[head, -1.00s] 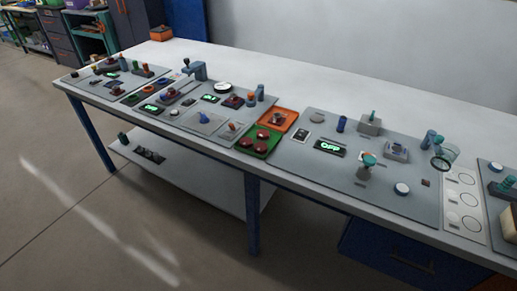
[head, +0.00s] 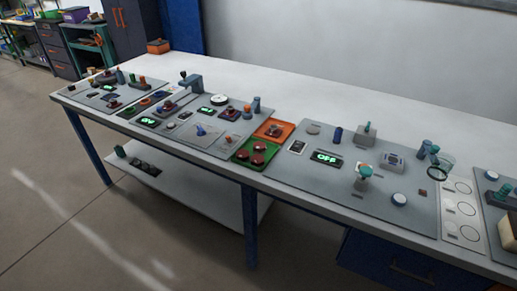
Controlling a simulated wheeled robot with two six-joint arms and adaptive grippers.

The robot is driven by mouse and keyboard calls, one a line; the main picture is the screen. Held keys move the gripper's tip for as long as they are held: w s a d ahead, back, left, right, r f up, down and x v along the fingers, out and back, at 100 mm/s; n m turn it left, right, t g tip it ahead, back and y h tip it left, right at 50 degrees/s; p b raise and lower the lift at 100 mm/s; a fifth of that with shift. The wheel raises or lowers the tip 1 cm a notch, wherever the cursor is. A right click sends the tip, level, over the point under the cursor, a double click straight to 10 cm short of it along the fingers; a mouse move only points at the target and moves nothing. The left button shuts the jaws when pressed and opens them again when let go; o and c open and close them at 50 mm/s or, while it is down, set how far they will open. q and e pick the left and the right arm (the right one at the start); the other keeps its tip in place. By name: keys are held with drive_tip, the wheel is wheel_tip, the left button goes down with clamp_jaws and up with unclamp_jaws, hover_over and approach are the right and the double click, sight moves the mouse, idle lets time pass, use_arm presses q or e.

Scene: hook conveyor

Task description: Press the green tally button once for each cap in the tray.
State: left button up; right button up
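A green tray (head: 270,156) stands at the front edge of the long table and holds dark red round caps (head: 257,158); about three show. An orange tray (head: 288,134) with a dark reddish piece in it sits just behind. I cannot tell which part is the green tally button. A teal-topped knob on a stem (head: 364,172) stands on the right grey panel, and a small green upright piece (head: 130,78) stands on the far left panel. Neither of my grippers is in view.
Several small fixtures crowd the left panels.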

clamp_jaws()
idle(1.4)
